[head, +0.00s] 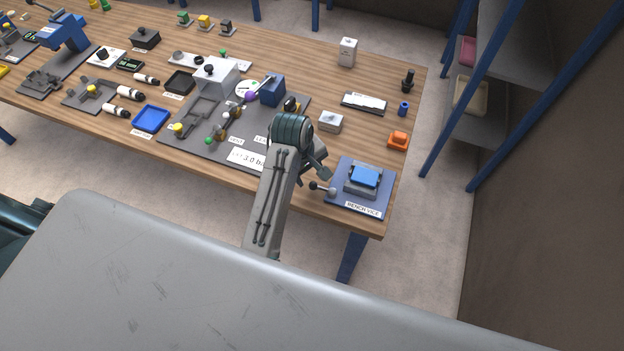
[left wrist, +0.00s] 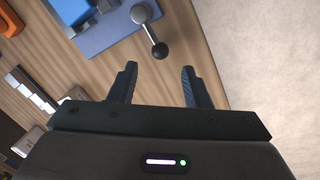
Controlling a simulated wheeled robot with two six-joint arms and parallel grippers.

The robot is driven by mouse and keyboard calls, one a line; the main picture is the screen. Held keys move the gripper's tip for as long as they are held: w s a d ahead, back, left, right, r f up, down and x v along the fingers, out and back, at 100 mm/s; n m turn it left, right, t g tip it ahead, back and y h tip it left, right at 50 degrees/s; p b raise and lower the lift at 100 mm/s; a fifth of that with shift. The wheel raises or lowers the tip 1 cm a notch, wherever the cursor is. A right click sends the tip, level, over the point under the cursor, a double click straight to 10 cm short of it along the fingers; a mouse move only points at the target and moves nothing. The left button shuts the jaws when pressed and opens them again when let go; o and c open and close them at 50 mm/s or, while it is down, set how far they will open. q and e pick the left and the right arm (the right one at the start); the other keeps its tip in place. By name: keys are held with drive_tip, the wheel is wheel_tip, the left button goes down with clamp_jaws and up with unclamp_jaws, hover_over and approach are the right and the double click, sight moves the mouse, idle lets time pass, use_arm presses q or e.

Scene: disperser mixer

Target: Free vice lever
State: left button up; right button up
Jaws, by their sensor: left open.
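The bench vice (head: 363,178) is a blue and grey block on a blue base plate (head: 340,203) at the table's front right corner. Its lever is a short rod with a grey ball at the vice end and a dark knob (head: 313,186) at the free end, pointing left. In the left wrist view the dark knob (left wrist: 160,50) lies just beyond my fingertips, between their lines, with no contact visible. My left gripper (head: 321,173) is open and empty above the lever; its fingers also show in the left wrist view (left wrist: 159,68). My right gripper is out of view.
An orange block (head: 398,140), a blue cylinder (head: 403,108) and a small grey box (head: 330,122) stand behind the vice. A dark mat with mixer parts (head: 185,140) lies to the left. The table's front edge runs close to the lever.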

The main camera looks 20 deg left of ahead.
sight(312, 184)
use_arm(q)
drive_tip(key=f, duration=0.2)
drive_tip(key=f+p, duration=0.1)
drive_tip(key=f, duration=0.1)
drive_tip(key=w+f, duration=0.1)
drive_tip(key=f, duration=0.1)
drive_tip(key=shift+d, duration=0.35)
drive_tip(key=shift+c, duration=0.4)
clamp_jaws()
